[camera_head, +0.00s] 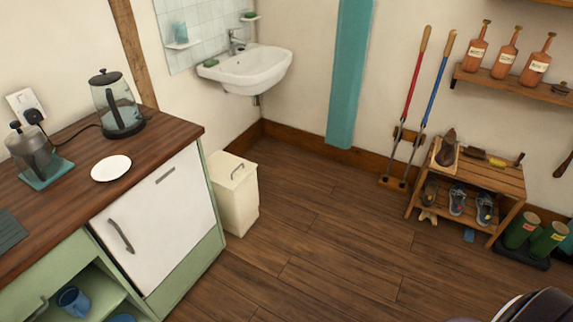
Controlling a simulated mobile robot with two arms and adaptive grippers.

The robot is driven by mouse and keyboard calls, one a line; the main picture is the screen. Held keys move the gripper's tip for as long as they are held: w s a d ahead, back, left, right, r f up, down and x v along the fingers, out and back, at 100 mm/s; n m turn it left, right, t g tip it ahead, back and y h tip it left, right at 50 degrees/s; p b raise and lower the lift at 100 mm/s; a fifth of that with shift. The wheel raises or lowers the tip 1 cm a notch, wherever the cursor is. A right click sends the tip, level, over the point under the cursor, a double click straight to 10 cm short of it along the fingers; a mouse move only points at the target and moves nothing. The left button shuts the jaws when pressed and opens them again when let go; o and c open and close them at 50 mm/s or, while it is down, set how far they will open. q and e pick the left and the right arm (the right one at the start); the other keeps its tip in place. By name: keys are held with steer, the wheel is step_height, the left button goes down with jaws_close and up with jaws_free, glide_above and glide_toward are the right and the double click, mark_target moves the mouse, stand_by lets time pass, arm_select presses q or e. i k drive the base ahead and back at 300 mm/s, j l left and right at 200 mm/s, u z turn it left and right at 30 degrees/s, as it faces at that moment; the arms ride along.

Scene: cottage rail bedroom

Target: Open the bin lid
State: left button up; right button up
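A cream box-shaped bin (238,207) stands on the floor beside the end of the green counter, below the sink. Its flat lid (226,166) is shut and carries a small grey handle (238,170). The counter end hides part of the bin's left side. Neither of my grippers is in view. A dark rounded shape at the bottom right corner is cut off, and I cannot tell what it is.
The counter (75,155) with a kettle (117,105) and white plate (111,168) fills the left. A white sink (245,70) hangs above and behind the bin. A wooden shoe rack (480,175) stands at right. The wooden floor (320,225) between is clear.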

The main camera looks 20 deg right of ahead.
mark_target(227, 171)
steer(key=z, duration=0.3)
steer(key=l+u, duration=0.1)
steer(key=u, duration=0.4)
steer(key=i+l+u, duration=0.2)
steer(key=l, duration=0.2)
steer(key=i+l+u, duration=0.25)
steer(key=l, duration=0.15)
steer(key=l+u, duration=0.2)
steer(key=l, duration=0.25)
steer(key=i+l+u, duration=0.2)
steer(key=l, duration=0.3)
steer(key=k+j, duration=0.05)
steer(key=k, duration=0.05)
